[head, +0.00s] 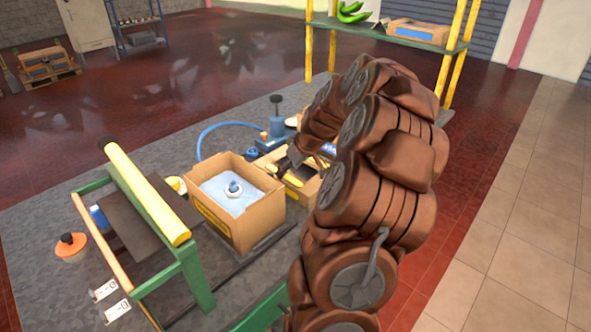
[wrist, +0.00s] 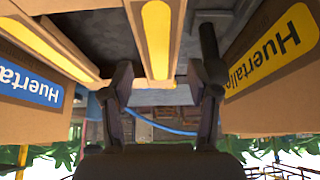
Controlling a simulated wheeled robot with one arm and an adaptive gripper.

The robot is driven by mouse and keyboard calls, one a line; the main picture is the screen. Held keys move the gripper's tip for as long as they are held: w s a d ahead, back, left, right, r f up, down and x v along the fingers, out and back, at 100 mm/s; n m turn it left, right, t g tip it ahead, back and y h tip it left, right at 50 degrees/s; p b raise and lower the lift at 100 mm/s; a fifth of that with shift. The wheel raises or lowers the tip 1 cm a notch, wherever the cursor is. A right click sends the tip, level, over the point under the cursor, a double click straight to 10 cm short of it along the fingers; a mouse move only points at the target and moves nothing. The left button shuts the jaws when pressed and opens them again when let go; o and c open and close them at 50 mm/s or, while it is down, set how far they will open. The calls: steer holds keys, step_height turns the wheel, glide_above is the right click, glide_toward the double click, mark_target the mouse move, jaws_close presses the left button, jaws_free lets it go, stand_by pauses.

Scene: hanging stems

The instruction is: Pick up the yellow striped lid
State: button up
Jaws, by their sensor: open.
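I cannot make out a yellow striped lid for sure in either view. A small yellow and white round thing (head: 177,186) shows in the head view, partly hidden between the yellow roller and a cardboard box; I cannot tell whether it is the lid. My gripper (head: 296,155) is low over the boxes to the right of the open box, partly hidden by my brown arm. In the wrist view my gripper (wrist: 166,85) has its two dark fingers apart with nothing held between them. Cardboard walls stand on both sides of it.
An open cardboard box (head: 262,212) holds a pale bag. A green-framed stand with a yellow roller (head: 148,195) is at left, an orange-topped jar (head: 70,244) beside it. A blue hose (head: 205,135) curves behind. A green shelf (head: 345,27) stands behind my arm.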

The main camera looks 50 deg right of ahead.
steer(key=shift+p+x, duration=1.15)
steer(key=shift+x, duration=1.35)
steer(key=shift+s, duration=0.1)
steer(key=c, duration=0.7)
steer(key=shift+c, duration=0.2)
